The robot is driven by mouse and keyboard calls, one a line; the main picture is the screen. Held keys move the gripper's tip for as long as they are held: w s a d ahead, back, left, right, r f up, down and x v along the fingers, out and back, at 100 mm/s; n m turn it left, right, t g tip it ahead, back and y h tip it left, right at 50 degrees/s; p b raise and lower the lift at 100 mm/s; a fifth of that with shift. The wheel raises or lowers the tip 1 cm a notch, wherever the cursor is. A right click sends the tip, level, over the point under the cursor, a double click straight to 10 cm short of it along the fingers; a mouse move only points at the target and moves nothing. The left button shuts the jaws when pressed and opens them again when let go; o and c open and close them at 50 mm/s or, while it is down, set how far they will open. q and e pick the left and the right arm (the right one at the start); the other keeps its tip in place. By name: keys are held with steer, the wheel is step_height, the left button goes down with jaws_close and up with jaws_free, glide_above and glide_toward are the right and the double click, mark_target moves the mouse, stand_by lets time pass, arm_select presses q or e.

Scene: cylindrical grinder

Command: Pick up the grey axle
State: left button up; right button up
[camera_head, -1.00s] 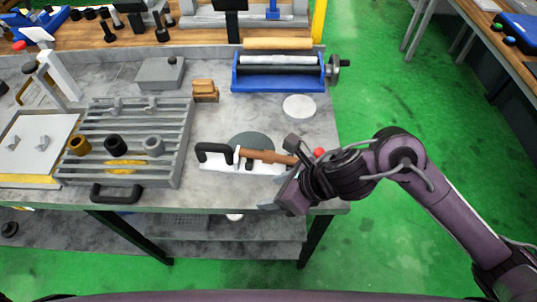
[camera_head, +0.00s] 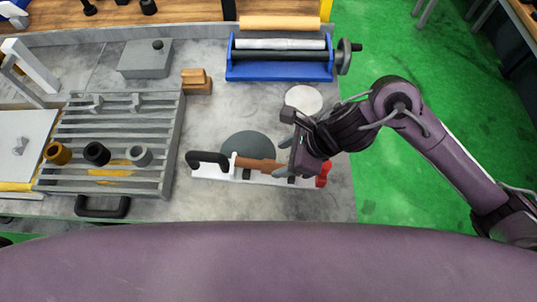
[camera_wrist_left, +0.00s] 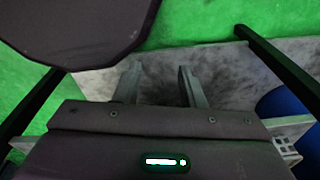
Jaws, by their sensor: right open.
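A long light-grey cylinder, which looks like the grey axle (camera_head: 279,44), lies across the blue stand (camera_head: 262,71) at the back right of the bench in the head view. My right gripper (camera_head: 283,158) is open above the white fixture, in front of the axle and well apart from it. The arm hides part of that fixture. My left gripper (camera_wrist_left: 158,88) shows only in the left wrist view. Its two fingers are apart with nothing between them, low near a grey surface and the green floor.
The white fixture (camera_head: 235,178) has a black handle, brown bar and red end. A slatted grey rack (camera_head: 172,150) with rings stands left. A wooden block (camera_head: 197,81) and white disc (camera_head: 304,99) flank a clear patch before the stand. A hand wheel (camera_head: 344,58) sticks out right.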

mark_target(271, 164)
steer(key=shift+s+a+f+p, duration=0.2)
steer(key=shift+a+f+p, duration=0.25)
steer(key=shift+a+f, duration=0.15)
steer(key=shift+s+a+f+p, duration=0.2)
steer(key=shift+a+f+p, duration=0.2)
steer(key=shift+a+f, duration=0.15)
steer(key=x, duration=0.3)
steer(key=shift+w+d, duration=0.1)
steer(key=shift+w, duration=0.2)
arm_select(q)
steer(key=shift+s+r, duration=0.65)
steer(key=shift+r, duration=0.35)
arm_select(e)
jaws_close()
